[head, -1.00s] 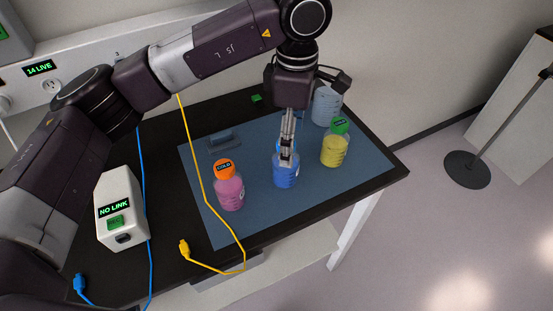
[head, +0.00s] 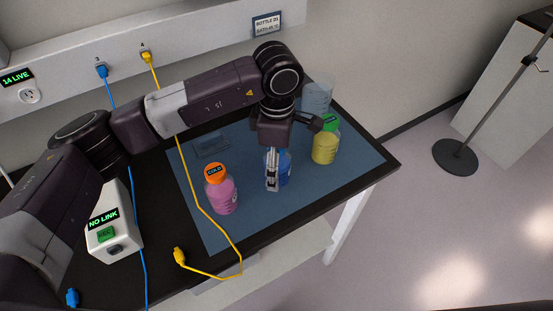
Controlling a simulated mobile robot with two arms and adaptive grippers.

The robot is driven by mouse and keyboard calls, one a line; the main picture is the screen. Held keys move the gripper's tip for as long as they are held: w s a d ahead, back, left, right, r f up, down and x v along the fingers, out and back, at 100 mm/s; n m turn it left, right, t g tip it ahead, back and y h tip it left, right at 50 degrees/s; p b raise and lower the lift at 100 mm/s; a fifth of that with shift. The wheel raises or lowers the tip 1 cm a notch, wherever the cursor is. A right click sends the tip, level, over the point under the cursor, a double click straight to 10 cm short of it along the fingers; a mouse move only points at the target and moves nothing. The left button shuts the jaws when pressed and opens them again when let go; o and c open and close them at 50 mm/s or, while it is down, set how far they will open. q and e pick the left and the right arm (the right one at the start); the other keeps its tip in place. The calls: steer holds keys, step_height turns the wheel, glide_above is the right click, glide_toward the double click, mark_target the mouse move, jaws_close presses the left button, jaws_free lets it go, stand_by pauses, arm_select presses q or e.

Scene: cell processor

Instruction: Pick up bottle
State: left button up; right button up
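A blue bottle (head: 284,170) stands on the blue mat (head: 203,224), partly hidden behind my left gripper (head: 272,183). The fingers point down along its near left side. They are seen nearly edge-on, so I cannot tell the gap between them or whether they touch the bottle. A pink bottle (head: 223,194) with an orange cap labelled COLD stands to the left. My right gripper is not in view.
A clear, bluish container (head: 316,96) stands at the back of the mat. A yellow cable (head: 194,192) crosses the mat's left side. A white NO LINK box (head: 114,222) sits at left on the black table (head: 160,216). A flat tray (head: 211,146) lies behind the pink bottle.

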arm_select(q)
steer(key=shift+c, duration=0.4)
steer(key=c, duration=1.4)
steer(key=shift+r+b, duration=0.3)
steer(key=shift+r, duration=0.3)
steer(key=shift+r+b, duration=1.75)
steer(key=shift+r, duration=7.6)
